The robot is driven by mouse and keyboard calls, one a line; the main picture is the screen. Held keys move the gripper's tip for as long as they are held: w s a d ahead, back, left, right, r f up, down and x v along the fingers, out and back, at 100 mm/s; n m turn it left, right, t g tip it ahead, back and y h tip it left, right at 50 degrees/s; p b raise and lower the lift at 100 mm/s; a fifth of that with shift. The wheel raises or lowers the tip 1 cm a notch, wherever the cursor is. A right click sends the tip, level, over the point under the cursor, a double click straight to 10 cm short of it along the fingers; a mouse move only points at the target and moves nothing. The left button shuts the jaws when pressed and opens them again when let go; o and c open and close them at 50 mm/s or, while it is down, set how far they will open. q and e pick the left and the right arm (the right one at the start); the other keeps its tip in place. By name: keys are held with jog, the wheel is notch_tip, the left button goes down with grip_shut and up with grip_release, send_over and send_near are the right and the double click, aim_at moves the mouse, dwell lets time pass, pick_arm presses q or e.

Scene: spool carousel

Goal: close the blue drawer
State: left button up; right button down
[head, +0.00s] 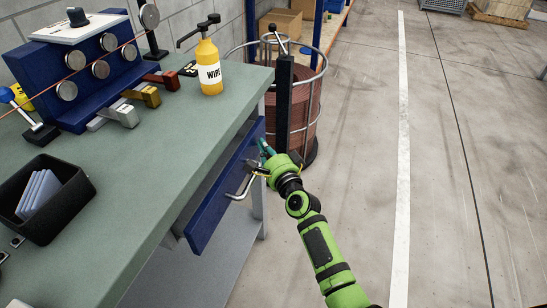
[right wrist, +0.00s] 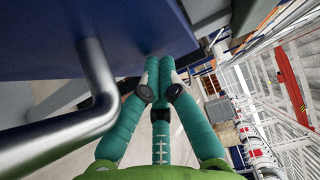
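The blue drawer (head: 213,213) under the green workbench stands partly open, with a gap between its front and the bench. Its silver bar handle (head: 243,184) sticks out from the front; the handle is large at the left of the right wrist view (right wrist: 98,90). My right gripper (head: 265,147) is at the far end of the drawer front, beyond the handle. In the right wrist view, its teal fingers (right wrist: 158,66) are drawn together with nothing between them, and the handle is beside them. Their tips are close to the blue front (right wrist: 135,25); contact cannot be told. My left gripper is not in view.
The workbench top (head: 150,165) holds a yellow bottle (head: 208,66), a blue fixture (head: 85,75) and a black bin (head: 75,212). A reddish drum in a wire frame (head: 305,105) stands just beyond the drawer. The floor (head: 460,180) to the right is clear.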

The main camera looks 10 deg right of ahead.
aim_at(255, 145)
jog(key=w+a, duration=0.2)
jog(key=shift+w+a, duration=0.15)
jog(key=shift+a, duration=0.15)
jog(key=shift+w+a, duration=0.15)
jog(key=shift+a, duration=0.05)
jog(key=shift+w+a, duration=0.15)
jog(key=shift+a, duration=0.1)
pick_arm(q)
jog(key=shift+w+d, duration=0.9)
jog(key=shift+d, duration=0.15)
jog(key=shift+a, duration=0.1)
